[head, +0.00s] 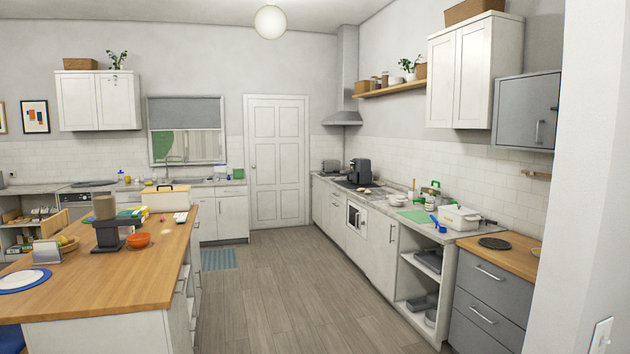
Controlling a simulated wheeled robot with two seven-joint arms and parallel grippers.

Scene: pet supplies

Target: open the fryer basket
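A black air fryer (360,171) stands on the right-hand counter, toward its far end, beside the range hood wall. It is small and far off in the head view. I cannot tell its basket apart from its body, nor whether the basket is open or shut. Neither of my grippers shows in this view.
A wooden-topped island (110,283) with several items fills the left. The right counter (447,234) holds a white box (458,218) and a green board (416,216). The wood floor (285,290) between them is clear up to the white door (277,160).

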